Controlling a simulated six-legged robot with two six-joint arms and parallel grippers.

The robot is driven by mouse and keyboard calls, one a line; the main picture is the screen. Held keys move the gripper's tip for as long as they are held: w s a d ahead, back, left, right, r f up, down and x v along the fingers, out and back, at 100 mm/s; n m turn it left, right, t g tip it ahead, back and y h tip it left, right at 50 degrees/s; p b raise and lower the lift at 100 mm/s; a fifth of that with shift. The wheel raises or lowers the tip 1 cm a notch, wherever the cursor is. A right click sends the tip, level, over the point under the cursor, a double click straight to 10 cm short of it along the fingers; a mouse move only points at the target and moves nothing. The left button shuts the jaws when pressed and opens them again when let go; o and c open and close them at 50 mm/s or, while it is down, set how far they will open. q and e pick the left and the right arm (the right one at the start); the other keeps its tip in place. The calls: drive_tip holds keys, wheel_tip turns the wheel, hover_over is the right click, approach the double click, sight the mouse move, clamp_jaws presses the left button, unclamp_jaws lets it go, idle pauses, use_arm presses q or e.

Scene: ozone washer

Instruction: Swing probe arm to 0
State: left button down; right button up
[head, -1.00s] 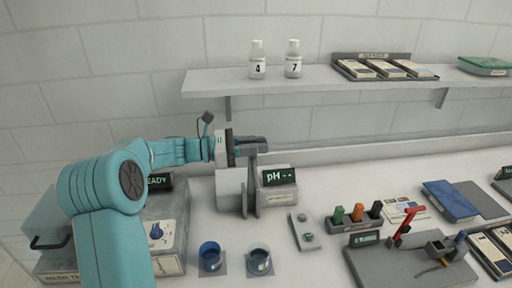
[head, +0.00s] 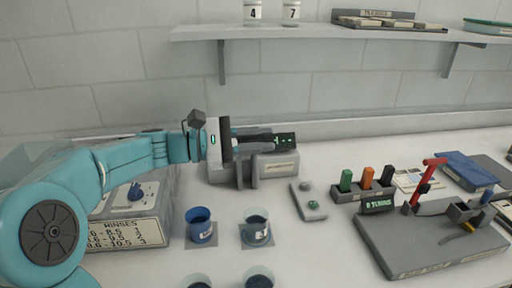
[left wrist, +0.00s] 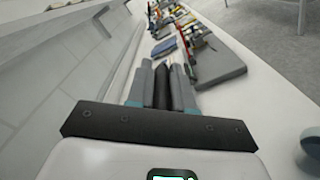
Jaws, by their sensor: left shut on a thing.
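The pH meter (head: 281,165) is a pale grey box with upright grey plates at its front, standing at the back of the bench. Its small dark display is largely behind my gripper. My left gripper (head: 268,138) reaches in from the left, just above the meter. It is shut on a dark bar, apparently the probe arm, which shows between the two grey fingers in the left wrist view (left wrist: 162,88). The fingers hide much of the bar, and I cannot read its angle. My right gripper is not in view.
Beakers (head: 200,227) stand in front of the meter. A rinse box (head: 135,215) with a dial is at left. A small button plate (head: 309,201), a coloured marker rack (head: 363,186) and a grey board (head: 430,240) with a red lever are at right. A shelf (head: 330,32) hangs above.

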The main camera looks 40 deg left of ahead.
use_arm(q)
drive_tip(key=s+d+f+m+b, duration=0.1)
drive_tip(key=d+f+m+b, duration=0.1)
drive_tip(key=f+b, duration=0.6)
drive_tip(key=s+d+f+m+b, duration=0.2)
drive_tip(key=f+m+b, duration=0.2)
drive_tip(key=f+b, duration=0.3)
drive_tip(key=b, duration=0.5)
drive_tip(key=shift+s+f, duration=0.15)
drive_tip(key=shift+f, duration=0.2)
drive_tip(key=shift+d+f, duration=0.1)
drive_tip(key=shift+f, duration=0.05)
drive_tip(key=c, duration=1.3)
unclamp_jaws()
drive_tip(key=shift+o, duration=1)
drive_tip(key=shift+a, duration=0.2)
drive_tip(key=shift+d+r, duration=0.15)
drive_tip(key=shift+r, duration=0.1)
wheel_tip(320, 180, up, 20)
drive_tip(key=p, duration=0.8)
